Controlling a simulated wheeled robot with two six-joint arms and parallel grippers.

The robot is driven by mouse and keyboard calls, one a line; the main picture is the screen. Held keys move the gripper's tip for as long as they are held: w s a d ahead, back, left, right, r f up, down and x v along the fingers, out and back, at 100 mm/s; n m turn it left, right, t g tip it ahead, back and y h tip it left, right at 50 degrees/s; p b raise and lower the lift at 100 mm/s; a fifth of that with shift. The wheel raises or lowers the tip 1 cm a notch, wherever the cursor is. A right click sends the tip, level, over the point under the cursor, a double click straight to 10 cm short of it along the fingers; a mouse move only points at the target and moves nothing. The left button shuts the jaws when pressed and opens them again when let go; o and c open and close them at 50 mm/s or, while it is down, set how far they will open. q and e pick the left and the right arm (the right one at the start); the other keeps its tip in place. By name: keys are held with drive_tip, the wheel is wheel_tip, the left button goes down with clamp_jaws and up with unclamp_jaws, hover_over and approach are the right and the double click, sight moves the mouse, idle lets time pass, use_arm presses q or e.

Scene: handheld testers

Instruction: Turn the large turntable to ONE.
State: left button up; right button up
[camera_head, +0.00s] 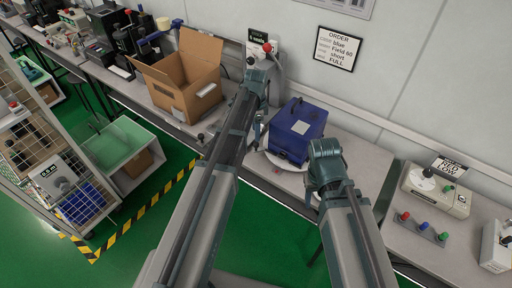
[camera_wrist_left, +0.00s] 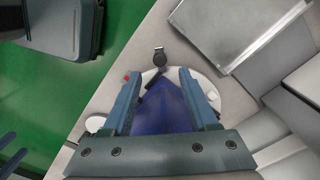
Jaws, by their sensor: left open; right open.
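A white round turntable (camera_head: 273,157) lies on the bench under a blue box (camera_head: 306,122) with a pale label. In the left wrist view, the turntable (camera_wrist_left: 206,84) shows around the box (camera_wrist_left: 161,108), with a red mark and a small white block near its rim. A dark upright piece (camera_wrist_left: 160,57) stands at its edge. No position lettering is readable. My left gripper (camera_wrist_left: 160,74) is open, its fingers spread over the box; contact cannot be told. My right gripper (camera_head: 325,165) hangs right of the box and turntable, open, its fingertips mostly hidden.
An open cardboard box (camera_head: 185,82) stands left on the bench. A beige tester (camera_head: 434,190) and a button strip (camera_head: 423,229) are at the right. The wall (camera_head: 420,85) is close behind. A wire cage rack (camera_head: 45,150) and green crate (camera_head: 122,143) stand left.

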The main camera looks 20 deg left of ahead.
use_arm(q)
wheel_tip(320, 180, down, 6)
drive_tip(key=b, duration=0.5)
drive_tip(key=shift+f, duration=0.25)
clamp_jaws()
idle(1.1)
